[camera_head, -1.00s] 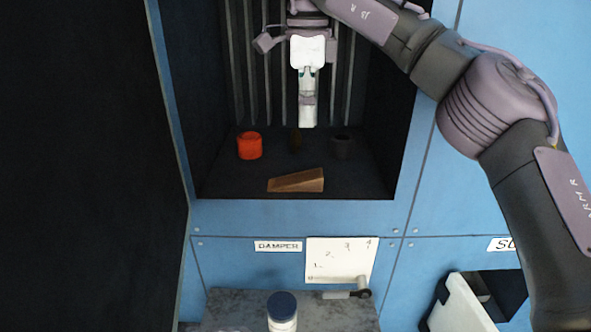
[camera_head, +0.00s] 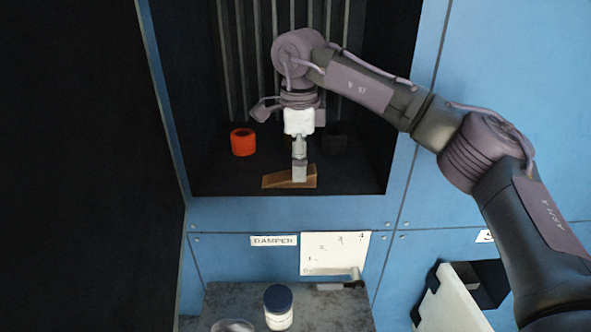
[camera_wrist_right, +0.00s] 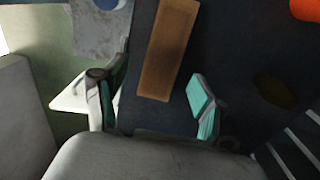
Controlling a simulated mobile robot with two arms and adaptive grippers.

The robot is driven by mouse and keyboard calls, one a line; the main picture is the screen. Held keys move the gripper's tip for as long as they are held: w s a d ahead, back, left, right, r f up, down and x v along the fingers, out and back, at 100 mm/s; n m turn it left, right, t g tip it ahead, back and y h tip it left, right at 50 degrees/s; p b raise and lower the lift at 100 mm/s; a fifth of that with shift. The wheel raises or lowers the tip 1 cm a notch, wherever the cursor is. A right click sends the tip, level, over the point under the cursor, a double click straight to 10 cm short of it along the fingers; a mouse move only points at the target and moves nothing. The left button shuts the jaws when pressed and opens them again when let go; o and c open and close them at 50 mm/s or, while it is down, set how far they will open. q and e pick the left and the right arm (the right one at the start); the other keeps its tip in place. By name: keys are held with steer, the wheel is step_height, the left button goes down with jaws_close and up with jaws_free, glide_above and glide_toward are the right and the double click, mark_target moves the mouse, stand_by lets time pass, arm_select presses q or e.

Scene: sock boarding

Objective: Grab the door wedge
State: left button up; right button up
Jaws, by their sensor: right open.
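The brown wooden door wedge (camera_head: 275,181) lies on the dark floor of the open compartment, near its front edge. In the head view my right gripper (camera_head: 299,178) points down over the wedge and hides its middle. In the right wrist view the wedge (camera_wrist_right: 166,50) lies beyond and between the open fingers of my right gripper (camera_wrist_right: 155,105), which have teal pads. The fingers are apart and empty; no contact with the wedge can be made out. My left gripper is not in view.
An orange-red ring-shaped object (camera_head: 243,142) stands left of the gripper, and a dark cylinder (camera_head: 334,140) stands right of it. Blue walls (camera_head: 290,213) frame the compartment. Below are a grey ledge (camera_head: 240,302) and a dark-lidded jar (camera_head: 279,308).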

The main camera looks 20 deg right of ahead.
steer(key=shift+d+f, duration=0.1)
steer(key=shift+f, duration=1.1)
steer(key=shift+r, duration=0.1)
steer(key=c, duration=1.2)
